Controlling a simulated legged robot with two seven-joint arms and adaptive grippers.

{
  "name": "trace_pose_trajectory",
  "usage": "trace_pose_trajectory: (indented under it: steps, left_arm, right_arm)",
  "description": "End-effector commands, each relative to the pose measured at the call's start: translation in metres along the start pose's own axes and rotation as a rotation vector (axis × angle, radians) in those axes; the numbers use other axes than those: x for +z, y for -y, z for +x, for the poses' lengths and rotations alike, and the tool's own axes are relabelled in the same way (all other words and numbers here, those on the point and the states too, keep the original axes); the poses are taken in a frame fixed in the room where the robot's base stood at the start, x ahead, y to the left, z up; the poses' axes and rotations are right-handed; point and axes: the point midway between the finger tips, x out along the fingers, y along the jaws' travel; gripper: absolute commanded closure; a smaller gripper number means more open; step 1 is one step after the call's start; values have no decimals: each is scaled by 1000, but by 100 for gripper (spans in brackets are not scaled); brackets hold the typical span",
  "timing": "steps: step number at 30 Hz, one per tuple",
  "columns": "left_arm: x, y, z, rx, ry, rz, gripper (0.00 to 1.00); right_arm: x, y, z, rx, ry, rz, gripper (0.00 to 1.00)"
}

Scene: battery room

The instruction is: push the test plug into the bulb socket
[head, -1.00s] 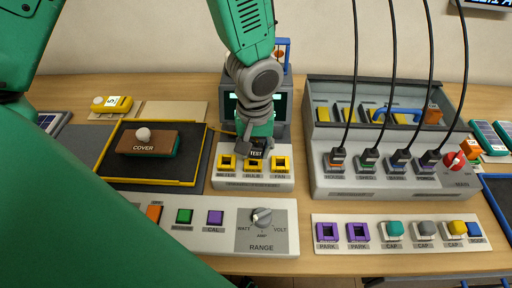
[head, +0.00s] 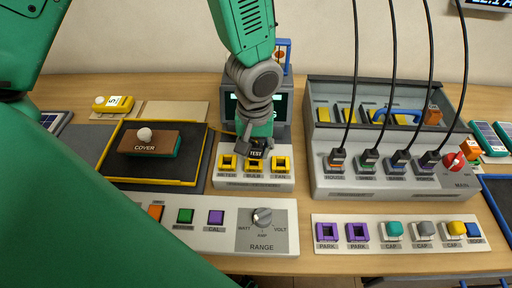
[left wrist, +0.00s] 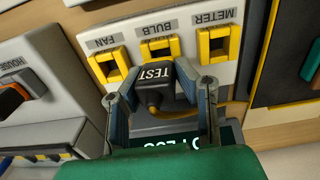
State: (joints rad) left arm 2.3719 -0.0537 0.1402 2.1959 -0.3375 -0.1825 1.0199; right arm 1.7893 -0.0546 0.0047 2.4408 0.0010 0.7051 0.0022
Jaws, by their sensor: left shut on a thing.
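My left gripper (head: 256,145) is shut on the black test plug (head: 257,153), which has a white TEST label. In the left wrist view, the gripper (left wrist: 163,98) holds the plug (left wrist: 153,78) between its two fingers. The yellow bulb socket (head: 254,168) is the middle one of three on a light grey block. The plug is right at this socket and overlaps its rear part; the socket's front rim (left wrist: 158,42) shows beyond the plug in the left wrist view. I cannot tell how deep the plug sits. My right gripper is not in view.
The meter socket (head: 227,163) and fan socket (head: 281,163) flank the bulb socket closely. A display unit (head: 230,105) stands behind. A grey console (head: 390,182) with several cabled plugs is at right. A range knob panel (head: 280,240) lies in front, a brown cover (head: 150,146) at left.

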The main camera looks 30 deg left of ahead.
Motion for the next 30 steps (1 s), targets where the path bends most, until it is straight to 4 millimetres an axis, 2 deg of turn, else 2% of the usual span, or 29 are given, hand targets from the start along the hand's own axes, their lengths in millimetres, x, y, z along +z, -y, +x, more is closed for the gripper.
trace_pose_trajectory:
  steps: [30]
  left_arm:
    - [0, 0, 19, -1, 0, 1, 100]
  right_arm:
    - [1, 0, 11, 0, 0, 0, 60]
